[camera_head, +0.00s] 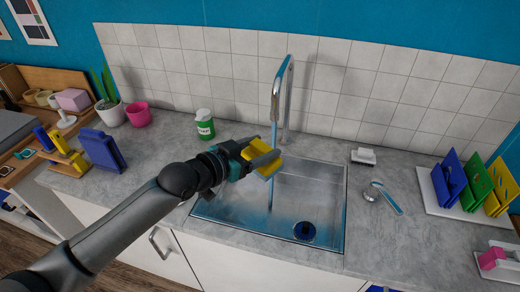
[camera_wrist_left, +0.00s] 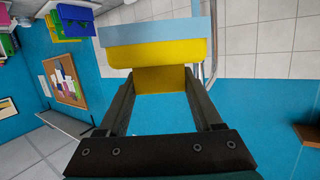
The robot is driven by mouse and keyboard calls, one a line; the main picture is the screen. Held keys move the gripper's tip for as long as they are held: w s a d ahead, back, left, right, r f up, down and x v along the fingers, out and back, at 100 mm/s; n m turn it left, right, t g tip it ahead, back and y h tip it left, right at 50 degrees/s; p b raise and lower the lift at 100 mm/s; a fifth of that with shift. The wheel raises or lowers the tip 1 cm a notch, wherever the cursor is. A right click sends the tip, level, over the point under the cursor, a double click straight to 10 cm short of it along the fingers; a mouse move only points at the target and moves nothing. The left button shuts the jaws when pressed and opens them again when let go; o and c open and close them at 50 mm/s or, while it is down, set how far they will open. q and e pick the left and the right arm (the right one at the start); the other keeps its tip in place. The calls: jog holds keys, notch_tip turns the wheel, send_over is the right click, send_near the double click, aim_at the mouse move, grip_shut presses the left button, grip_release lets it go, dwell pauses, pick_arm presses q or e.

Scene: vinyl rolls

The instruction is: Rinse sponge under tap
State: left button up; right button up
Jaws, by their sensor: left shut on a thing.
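A yellow sponge (camera_head: 265,158) is held by my left gripper (camera_head: 262,155) above the sink, beside the blue water stream. In the left wrist view the sponge (camera_wrist_left: 160,53) sits between the fingertips, with a pale blue layer on its far side. The left gripper (camera_wrist_left: 160,82) is shut on it. The chrome tap (camera_head: 283,95) stands behind the sink (camera_head: 327,205), its spout arching forward. A blue stream falls from it towards the basin, partly hidden by the sponge and gripper. I cannot tell whether the water touches the sponge. My right gripper is not in view.
A green and white bottle (camera_head: 205,125) stands behind the gripper. A white soap dish (camera_head: 363,156) and a tap lever (camera_head: 384,195) are right of the sink. A rack (camera_head: 450,208) with coloured boards stands farther right. A pink pot (camera_head: 138,114) is at left.

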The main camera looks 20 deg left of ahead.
pick_arm(q)
jog(key=shift+s+a+r, duration=0.1)
jog(key=shift+s+r, duration=0.05)
jog(key=shift+s, duration=0.35)
jog(key=shift+w+a, duration=0.1)
jog(key=shift+w, duration=0.15)
jog(key=shift+p, duration=0.35)
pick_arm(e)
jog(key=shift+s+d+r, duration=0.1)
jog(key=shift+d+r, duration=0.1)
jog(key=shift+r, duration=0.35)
